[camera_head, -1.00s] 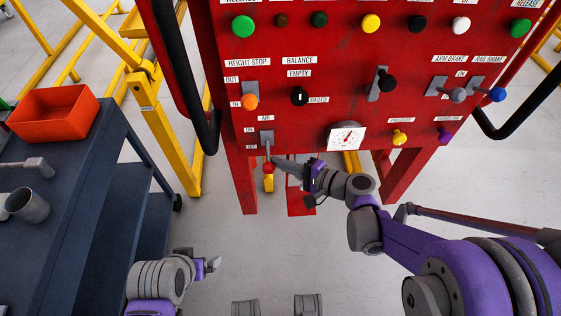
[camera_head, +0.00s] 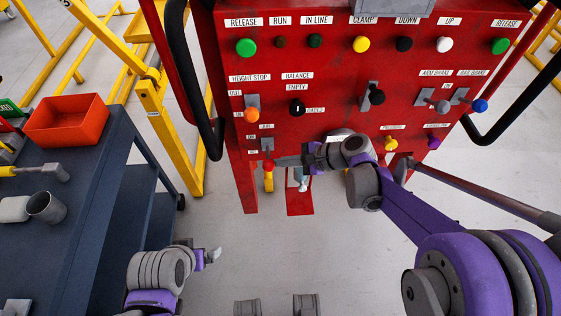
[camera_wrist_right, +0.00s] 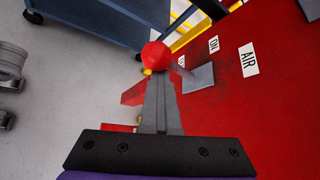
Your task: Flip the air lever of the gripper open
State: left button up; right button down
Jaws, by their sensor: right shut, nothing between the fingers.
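The air lever has a red ball knob (camera_wrist_right: 155,56) on a thin stem rising from a grey plate (camera_wrist_right: 198,77) on the red panel. In the head view its grey plate (camera_head: 267,144) sits at the panel's lower left, and the lever points down toward the OFF side. My right gripper (camera_head: 279,161) is shut and empty, its fingertips at the lever. In the right wrist view the fingertips (camera_wrist_right: 158,76) are right by the knob; whether they touch it I cannot tell. My left gripper (camera_head: 211,256) is low at the left, away from the panel.
The red panel (camera_head: 330,85) carries other knobs and levers, with an orange knob (camera_head: 251,115) just above the air lever. A black handle bar (camera_head: 183,90) stands at its left. A dark blue cart (camera_head: 90,200) with an orange bin (camera_head: 67,120) is at the left.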

pick_arm(q)
jog(key=shift+r, duration=0.35)
pick_arm(e)
jog(key=shift+w+r+m+g, duration=0.1)
jog(key=shift+r+m+g, duration=0.3)
jog(key=shift+r+g, duration=0.15)
pick_arm(q)
jog(key=shift+r+p, duration=0.1)
jog(key=shift+p, duration=0.2)
jog(key=shift+w+r+p, duration=0.15)
jog(key=shift+r+p, duration=0.3)
jog(key=shift+r, duration=0.05)
pick_arm(e)
jog(key=shift+w+r, duration=0.1)
jog(key=shift+r, duration=0.7)
pick_arm(q)
jog(key=shift+d+r, duration=0.1)
pick_arm(e)
jog(key=shift+r, duration=0.15)
